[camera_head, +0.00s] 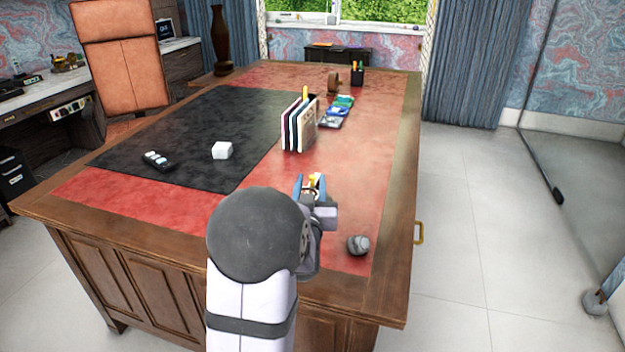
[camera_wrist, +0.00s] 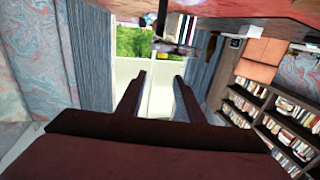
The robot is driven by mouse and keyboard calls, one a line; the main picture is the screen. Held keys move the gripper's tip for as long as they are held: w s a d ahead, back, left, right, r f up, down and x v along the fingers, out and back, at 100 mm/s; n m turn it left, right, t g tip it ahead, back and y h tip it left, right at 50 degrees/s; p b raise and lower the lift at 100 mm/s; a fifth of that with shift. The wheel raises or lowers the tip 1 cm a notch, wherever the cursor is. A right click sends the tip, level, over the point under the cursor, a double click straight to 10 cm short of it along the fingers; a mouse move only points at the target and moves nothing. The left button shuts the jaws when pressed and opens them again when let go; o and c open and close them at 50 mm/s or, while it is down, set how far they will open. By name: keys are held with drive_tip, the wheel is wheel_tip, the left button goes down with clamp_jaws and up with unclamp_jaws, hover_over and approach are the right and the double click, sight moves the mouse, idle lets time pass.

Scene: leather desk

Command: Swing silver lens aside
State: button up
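A small rounded silver-grey object (camera_head: 358,244), which looks like the silver lens, sits on the red leather near the desk's front right corner. My gripper (camera_head: 312,184) is above the desk, further back and to the left of it, apart from it. In the wrist view my gripper's two fingers (camera_wrist: 160,85) stand apart with nothing seen held between them. A small yellow thing (camera_head: 313,181) shows by the fingertips in the head view; I cannot tell what it is. The silver object is not seen in the wrist view.
Upright books (camera_head: 300,124) stand beyond my gripper. Behind them are small coloured packs (camera_head: 338,109) and a pen cup (camera_head: 357,76). Red leather around the silver object is clear.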

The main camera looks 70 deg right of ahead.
sight(312, 179)
wheel_tip(312, 179, down, 4)
drive_tip(key=shift+r, duration=0.1)
drive_tip(key=x, duration=0.5)
drive_tip(key=shift+d+r+p, duration=0.3)
drive_tip(key=shift+r+p, duration=0.05)
drive_tip(key=shift+x, duration=0.95)
drive_tip(key=shift+c, duration=0.7)
clamp_jaws()
